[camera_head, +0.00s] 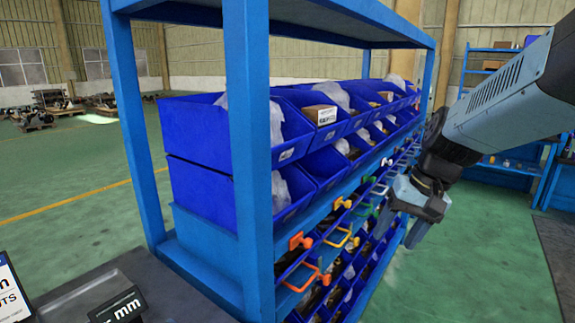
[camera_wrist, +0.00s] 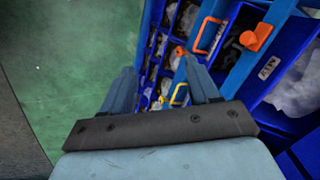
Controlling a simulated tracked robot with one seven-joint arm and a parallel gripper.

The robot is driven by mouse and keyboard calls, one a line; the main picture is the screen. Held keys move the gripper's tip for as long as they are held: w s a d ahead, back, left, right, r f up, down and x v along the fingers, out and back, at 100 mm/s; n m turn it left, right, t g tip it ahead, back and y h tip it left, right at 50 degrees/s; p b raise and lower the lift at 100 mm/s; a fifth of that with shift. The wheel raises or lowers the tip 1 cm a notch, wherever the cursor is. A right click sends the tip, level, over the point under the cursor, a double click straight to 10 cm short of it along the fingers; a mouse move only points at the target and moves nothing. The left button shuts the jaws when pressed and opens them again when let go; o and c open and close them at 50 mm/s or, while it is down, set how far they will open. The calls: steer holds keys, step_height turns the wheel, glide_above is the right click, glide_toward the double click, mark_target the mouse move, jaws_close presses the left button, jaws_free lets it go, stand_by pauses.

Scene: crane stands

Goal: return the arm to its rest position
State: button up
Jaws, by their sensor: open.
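My arm (camera_head: 500,95) reaches in from the right in the head view. My gripper (camera_head: 402,215) hangs at its end, in front of the blue rack's open side. In the wrist view my gripper (camera_wrist: 163,88) shows two blue-grey fingers spread apart, with nothing between them. The rack's lower bins and several coloured handles lie beyond the fingers. I cannot tell the exact distance from the gripper to the rack, but no contact shows.
A blue rack (camera_head: 252,150) with several blue bins (camera_head: 195,133) fills the middle. Orange handles (camera_head: 300,241) stick out from its lower shelf. A dark surface with a label sign (camera_head: 118,307) is at the lower left. Green floor (camera_head: 480,260) is clear at right, before another blue rack (camera_head: 490,75).

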steer(key=s+d+r+n+t+h, duration=0.1)
steer(key=s+d+r+t+h, duration=0.1)
steer(key=s+r, duration=0.4)
steer(key=shift+s+n+t+h, duration=0.25)
steer(key=shift+n+t+h, duration=0.15)
steer(key=shift+t+h, duration=0.5)
steer(key=shift+r, duration=0.1)
